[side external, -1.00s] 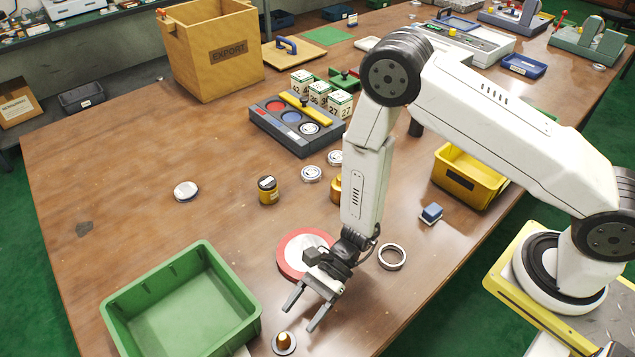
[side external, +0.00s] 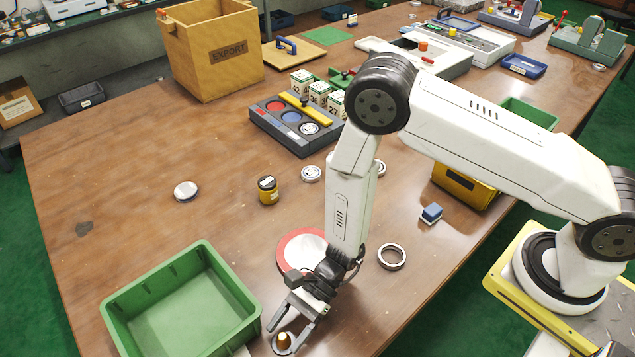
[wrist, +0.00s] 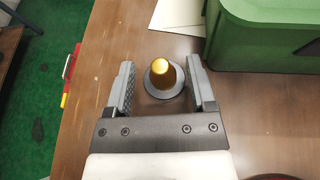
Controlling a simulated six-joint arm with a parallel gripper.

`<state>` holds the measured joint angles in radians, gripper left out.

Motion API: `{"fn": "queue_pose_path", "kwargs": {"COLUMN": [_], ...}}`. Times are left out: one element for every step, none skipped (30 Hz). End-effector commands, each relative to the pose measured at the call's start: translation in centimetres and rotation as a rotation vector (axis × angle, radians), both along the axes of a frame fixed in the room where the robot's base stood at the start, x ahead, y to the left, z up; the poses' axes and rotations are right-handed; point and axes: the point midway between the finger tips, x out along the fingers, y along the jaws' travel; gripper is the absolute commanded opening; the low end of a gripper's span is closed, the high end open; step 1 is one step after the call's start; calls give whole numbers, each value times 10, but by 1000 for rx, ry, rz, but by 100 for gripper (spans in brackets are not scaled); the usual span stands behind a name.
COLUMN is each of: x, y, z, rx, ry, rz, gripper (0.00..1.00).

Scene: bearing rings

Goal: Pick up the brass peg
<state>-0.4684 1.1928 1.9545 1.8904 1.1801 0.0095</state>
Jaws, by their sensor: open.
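The brass peg (side external: 283,341) stands upright on a round grey base near the front edge of the table. It also shows in the wrist view (wrist: 163,73), with its gold rounded top between the two fingers. My gripper (side external: 290,326) is open, with one finger on each side of the peg and gaps visible on both sides in the wrist view (wrist: 162,85). Whether the fingers are low enough to be level with the peg's whole body is hard to tell.
A green bin (side external: 180,305) stands close on the left of the peg. The left of the table is mostly clear.

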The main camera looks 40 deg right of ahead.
Motion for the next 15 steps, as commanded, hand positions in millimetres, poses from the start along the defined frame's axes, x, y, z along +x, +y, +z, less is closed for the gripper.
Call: {"fn": "queue_pose_path", "kwargs": {"x": [-1, -1, -2, -2, -3, -3, -3, -4, -4, -4, -4, -4, -3, -3, -3], "y": [6, 9, 14, 17, 19, 22, 24, 26, 28, 29, 29, 30, 30, 30, 30], "z": [-3, -4, -6, -7, -9, -10, -11, -11, -12, -12, -12, -13, -13, -13, -13], "rx": [0, 0, 0, 0, 0, -1, -1, -1, -1, 0, 0, 0, 0, -1, -1], "ry": [0, -1, -1, -1, -1, 0, 0, 0, -1, -1, 0, 0, 0, -1, -1], "rz": [2, 4, 4, 3, 3, 2, 2, 2, 1, 0, 0, 0, -1, -1, -1], "gripper": [71, 71, 71, 71, 71, 71, 71, 71, 71, 71, 71, 71, 71, 71, 71]}}
